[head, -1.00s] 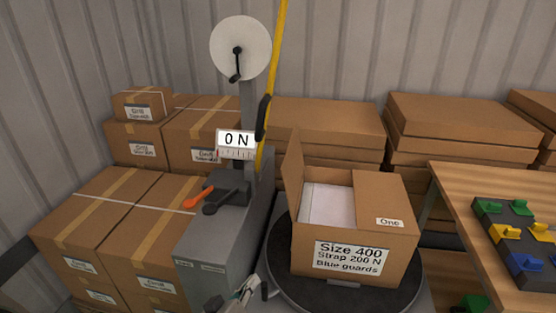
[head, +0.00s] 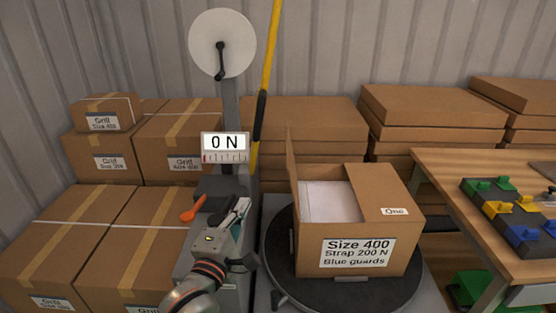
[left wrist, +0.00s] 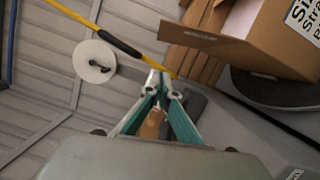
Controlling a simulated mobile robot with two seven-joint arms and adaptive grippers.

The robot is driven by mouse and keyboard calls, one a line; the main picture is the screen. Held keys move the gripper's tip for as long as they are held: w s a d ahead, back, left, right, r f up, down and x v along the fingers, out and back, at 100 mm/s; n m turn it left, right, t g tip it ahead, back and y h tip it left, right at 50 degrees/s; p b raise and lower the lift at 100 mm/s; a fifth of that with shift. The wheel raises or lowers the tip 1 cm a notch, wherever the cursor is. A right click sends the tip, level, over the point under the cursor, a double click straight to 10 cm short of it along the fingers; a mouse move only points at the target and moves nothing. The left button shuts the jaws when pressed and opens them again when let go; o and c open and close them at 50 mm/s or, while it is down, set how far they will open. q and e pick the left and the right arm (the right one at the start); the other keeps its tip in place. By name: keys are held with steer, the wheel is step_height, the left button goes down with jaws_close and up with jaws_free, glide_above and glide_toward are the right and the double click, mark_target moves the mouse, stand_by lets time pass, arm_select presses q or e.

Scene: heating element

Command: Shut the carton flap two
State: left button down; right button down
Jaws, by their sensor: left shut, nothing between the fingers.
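An open carton (head: 372,260) labelled "Size 400, Strap 200 N, Blue guards" stands on a dark round turntable (head: 398,292). Its right flap, marked "One" (head: 378,190), lies flat over the top. The left flap (head: 291,170) stands upright, and a white item (head: 328,202) shows inside the opening. In the left wrist view the raised flap (left wrist: 215,42) is at the upper right, with a small label on its outer face. My left gripper (head: 243,205) is shut and empty, left of the carton and apart from the flap; its fingertips meet in the left wrist view (left wrist: 158,80).
The strapping machine, with its white reel (head: 222,42), "0 N" display (head: 225,147) and orange lever (head: 192,209), stands beside my left gripper. A yellow pole (head: 268,70) rises behind. Packed boxes (head: 60,245) fill the left; a wooden table (head: 450,180) stands right.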

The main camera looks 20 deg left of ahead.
arm_select(q)
steer(key=w+d+r, duration=0.1)
steer(key=w, duration=0.9)
steer(key=w+d+r, duration=0.1)
steer(key=w+d, duration=0.1)
steer(key=w, duration=0.9)
steer(key=shift+w, duration=0.1)
